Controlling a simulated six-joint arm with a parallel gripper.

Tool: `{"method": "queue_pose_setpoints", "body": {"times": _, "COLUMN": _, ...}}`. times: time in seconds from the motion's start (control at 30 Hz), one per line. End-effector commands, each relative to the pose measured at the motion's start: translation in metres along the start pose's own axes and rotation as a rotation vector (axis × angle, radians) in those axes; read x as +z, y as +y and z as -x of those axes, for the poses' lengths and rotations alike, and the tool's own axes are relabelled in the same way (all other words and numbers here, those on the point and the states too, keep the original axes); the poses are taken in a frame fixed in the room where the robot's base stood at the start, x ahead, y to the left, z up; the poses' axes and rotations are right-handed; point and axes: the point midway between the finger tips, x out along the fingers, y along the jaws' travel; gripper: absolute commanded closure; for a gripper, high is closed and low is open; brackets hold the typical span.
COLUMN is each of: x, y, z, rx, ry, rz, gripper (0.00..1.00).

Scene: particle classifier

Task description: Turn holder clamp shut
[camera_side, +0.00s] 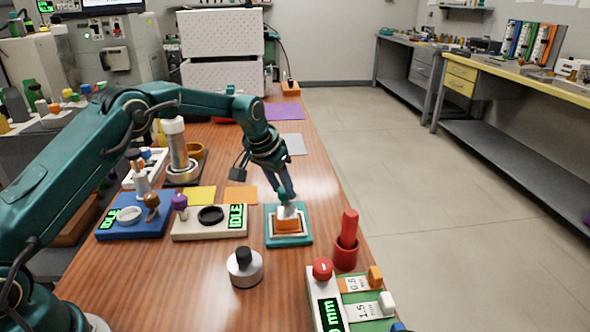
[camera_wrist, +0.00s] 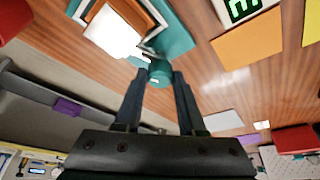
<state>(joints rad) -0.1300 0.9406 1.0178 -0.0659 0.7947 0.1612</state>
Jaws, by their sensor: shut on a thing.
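The holder (camera_side: 273,238) is a teal square base with a pale frame and an orange block (camera_side: 287,226) in it. A whitish piece sits on top. The holder also shows at the top of the wrist view (camera_wrist: 181,40). My gripper (camera_side: 288,203) reaches down to the holder from behind. In the wrist view my gripper (camera_wrist: 158,78) has its two dark fingers on either side of a small teal clamp knob (camera_wrist: 159,68) at the holder's edge, shut on it. In the side view the fingertips hide the knob, and I cannot tell how far the clamp is turned.
A red cylinder in a red cup (camera_side: 346,252) stands right of the holder. A white device with an IDLE display (camera_side: 205,228) is on the left. A black-knobbed round weight (camera_side: 244,268) and a switch panel (camera_side: 325,298) are nearer. The table's right edge is close.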

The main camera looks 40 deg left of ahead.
Motion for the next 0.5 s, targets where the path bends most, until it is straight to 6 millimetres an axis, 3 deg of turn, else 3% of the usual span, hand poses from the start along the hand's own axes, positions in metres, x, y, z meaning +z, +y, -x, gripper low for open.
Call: {"method": "queue_pose_setpoints", "body": {"times": 0.5, "x": -0.0012, "y": -0.0026, "z": 0.0004, "rx": 0.113, "ry": 0.003, "rz": -0.271, "gripper": 1.0}}
